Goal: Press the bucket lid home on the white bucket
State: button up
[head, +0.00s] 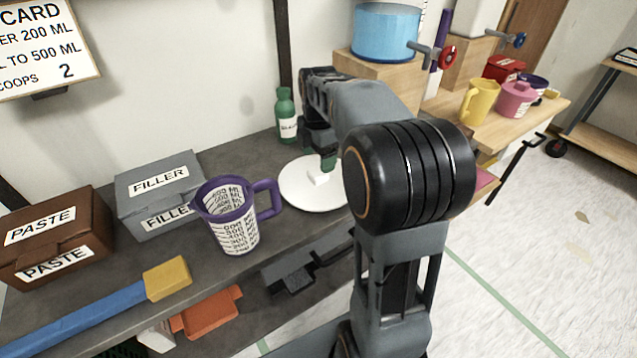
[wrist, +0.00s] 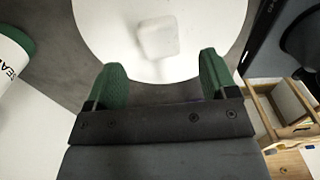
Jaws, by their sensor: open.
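The white bucket lid (head: 303,192) is a round white disc with a block-shaped knob (head: 318,177) on top, on the dark bench to the left of my arm. In the wrist view the lid (wrist: 105,30) fills the top middle, with its knob (wrist: 159,40) beyond the fingertips. My gripper (wrist: 163,70) is open, with green fingers apart and nothing between them. In the head view my gripper (head: 328,160) is right at the knob, partly hidden by my arm. I cannot make out the white bucket's body, or whether the lid rests on it.
A green bottle (head: 286,116) stands behind the lid. A purple-handled measuring jug (head: 235,222), a grey filler box (head: 160,194) and a brown paste box (head: 58,236) are to the left. A blue tank (head: 385,33) stands on a wooden block at the back right.

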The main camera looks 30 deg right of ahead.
aim_at(318, 171)
jog(key=shift+f+b, duration=0.75)
jog(key=shift+f, duration=2.1)
jog(key=shift+c, duration=0.4)
jog(key=c, duration=0.9)
jog(key=shift+r, duration=0.1)
jog(key=shift+c, duration=0.2)
